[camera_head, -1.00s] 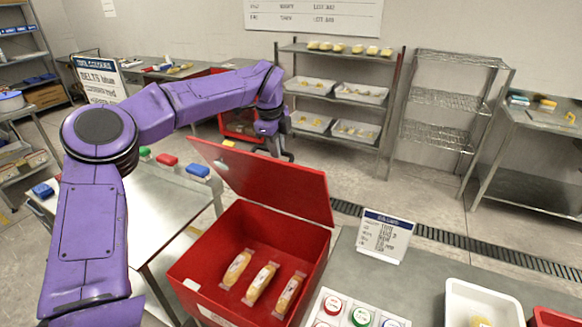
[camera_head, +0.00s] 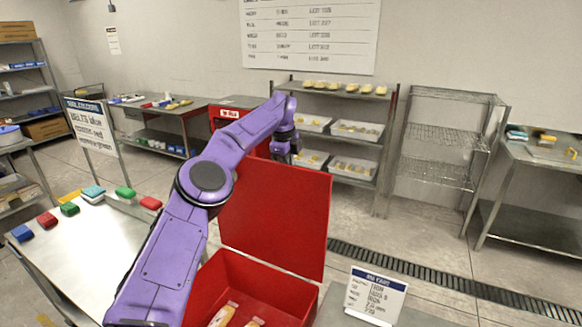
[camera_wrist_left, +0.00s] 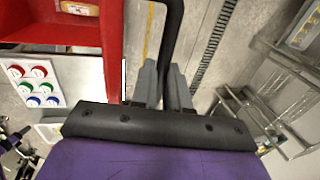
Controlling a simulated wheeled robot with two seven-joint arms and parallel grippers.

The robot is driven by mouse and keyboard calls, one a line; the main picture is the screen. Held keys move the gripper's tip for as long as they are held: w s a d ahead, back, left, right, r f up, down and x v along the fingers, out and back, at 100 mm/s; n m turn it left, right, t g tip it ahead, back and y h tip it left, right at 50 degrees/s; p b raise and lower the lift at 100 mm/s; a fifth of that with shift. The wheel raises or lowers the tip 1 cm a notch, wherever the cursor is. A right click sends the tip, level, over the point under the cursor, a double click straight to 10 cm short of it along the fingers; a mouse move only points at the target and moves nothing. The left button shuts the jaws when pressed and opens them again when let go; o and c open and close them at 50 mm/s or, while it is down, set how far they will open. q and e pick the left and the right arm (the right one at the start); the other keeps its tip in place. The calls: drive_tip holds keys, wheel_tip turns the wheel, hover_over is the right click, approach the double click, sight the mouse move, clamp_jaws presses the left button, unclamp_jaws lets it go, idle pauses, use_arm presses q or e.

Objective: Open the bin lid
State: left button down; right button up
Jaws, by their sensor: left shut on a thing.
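The red bin (camera_head: 290,284) stands at the lower middle of the head view, with wrapped packs (camera_head: 224,315) inside. Its red lid (camera_head: 285,215) is raised and stands close to upright at the bin's back edge. My left gripper (camera_head: 287,150) is at the lid's top edge, partly hidden there. In the left wrist view my left gripper (camera_wrist_left: 162,82) is shut on a black bar handle (camera_wrist_left: 172,35), between its two grey fingers. The red bin also shows in that view (camera_wrist_left: 50,30). My right gripper is in neither view.
A steel table (camera_head: 105,245) with coloured blocks stands left of the bin. A sign card (camera_head: 375,295) stands to the right on a grey surface. Wire shelves (camera_head: 440,135) and a rack of trays (camera_head: 345,130) stand behind. The floor behind the lid is open.

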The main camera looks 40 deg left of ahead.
use_arm(q)
drive_tip(key=shift+f, duration=0.3)
